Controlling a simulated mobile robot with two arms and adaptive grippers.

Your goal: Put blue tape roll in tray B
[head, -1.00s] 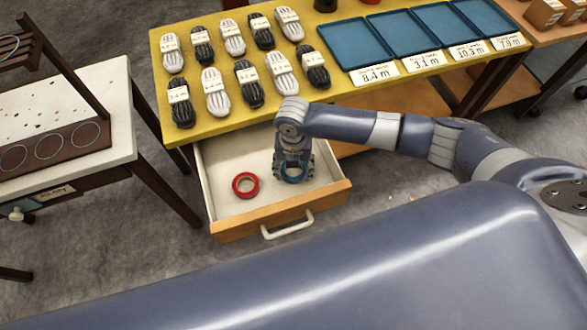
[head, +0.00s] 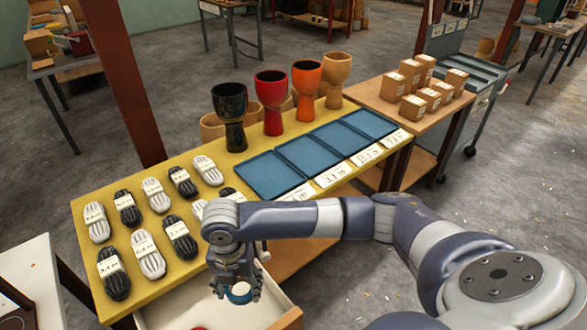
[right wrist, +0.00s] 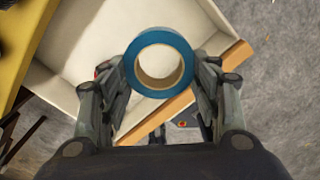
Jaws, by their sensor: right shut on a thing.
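The blue tape roll (head: 238,296) is held in my right gripper (head: 235,284) above the open drawer. In the right wrist view the roll (right wrist: 160,36) shows as a blue ring with a pale core, between the fingers of my right gripper (right wrist: 163,76). Blue trays lie in a row on the yellow table: the nearest tray (head: 268,176), then a second (head: 309,154), a third (head: 341,138) and the farthest (head: 369,124). Label cards stand before them, but I cannot read which is tray B. My left gripper is out of view.
The open drawer (head: 165,312) lies below the gripper, with a bit of red at its bottom. Goblet drums, black (head: 230,105), red (head: 271,92), orange (head: 306,85) and tan (head: 335,75), stand behind the trays. Rope bundles (head: 145,250) cover the table's left. Cartons (head: 410,75) stand right.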

